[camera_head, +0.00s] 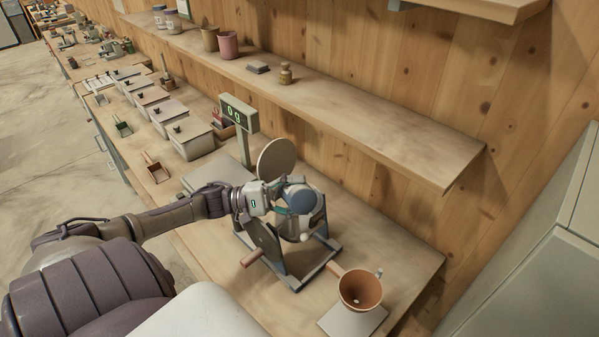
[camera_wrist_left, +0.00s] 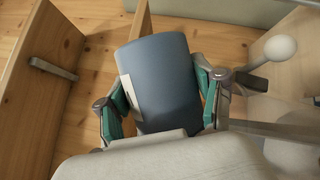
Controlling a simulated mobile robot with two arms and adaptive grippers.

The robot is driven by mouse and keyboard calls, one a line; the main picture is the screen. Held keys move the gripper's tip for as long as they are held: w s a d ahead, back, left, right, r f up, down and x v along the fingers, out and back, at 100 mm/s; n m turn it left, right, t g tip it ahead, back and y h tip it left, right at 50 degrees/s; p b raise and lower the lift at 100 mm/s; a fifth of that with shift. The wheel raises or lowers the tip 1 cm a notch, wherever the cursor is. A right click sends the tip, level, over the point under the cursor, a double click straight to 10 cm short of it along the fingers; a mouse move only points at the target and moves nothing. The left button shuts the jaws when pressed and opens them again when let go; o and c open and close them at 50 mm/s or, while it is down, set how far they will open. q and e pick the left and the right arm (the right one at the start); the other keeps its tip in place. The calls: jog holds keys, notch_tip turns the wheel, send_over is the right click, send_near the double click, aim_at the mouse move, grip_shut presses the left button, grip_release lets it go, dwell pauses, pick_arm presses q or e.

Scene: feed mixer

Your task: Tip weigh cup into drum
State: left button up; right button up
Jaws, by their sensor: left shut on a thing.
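My left gripper (camera_head: 284,200) is shut on the blue-grey weigh cup (camera_head: 303,199) and holds it over the drum (camera_head: 292,228). In the left wrist view the cup (camera_wrist_left: 163,80) sits between my green-padded fingers (camera_wrist_left: 165,98). I see its smooth blue-grey face, and its contents are hidden. The drum is a metal vessel in a dark frame, largely covered by the cup and gripper. I cannot tell whether cup and drum touch. A round pale disc (camera_head: 276,159) stands tilted up behind the gripper. My right gripper is not in view.
A brown funnel-like bowl (camera_head: 360,288) stands on a pale plate at the front right. A scale display (camera_head: 239,113) stands behind my left arm. Lidded bins (camera_head: 190,137) line the bench. The shelf (camera_head: 400,130) overhangs its back. A white knob (camera_wrist_left: 280,48) is beside the cup.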

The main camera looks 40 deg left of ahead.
aim_at(292, 194)
pick_arm(q)
jog(key=shift+a+r+n, duration=0.15)
jog(key=shift+n, duration=0.15)
jog(key=m, duration=0.1)
jog(key=d+m+g, duration=0.1)
jog(key=m, duration=0.2)
jog(key=shift+s+d+m+y, duration=0.2)
jog(key=shift+s+m+y, duration=0.1)
jog(key=shift+s, duration=0.1)
jog(key=m, duration=0.1)
jog(key=d+m+g+y, duration=0.1)
jog(key=m, duration=0.1)
jog(key=shift+s+r, duration=0.15)
jog(key=shift+s, duration=0.15)
jog(key=m+y, duration=0.2)
jog(key=m, duration=0.1)
jog(key=shift+r, duration=0.4)
jog(key=m, duration=0.1)
jog(key=r+m+y, duration=0.1)
jog(key=m, duration=0.1)
jog(key=shift+d+r+y, duration=0.1)
jog(key=shift+y, duration=0.2)
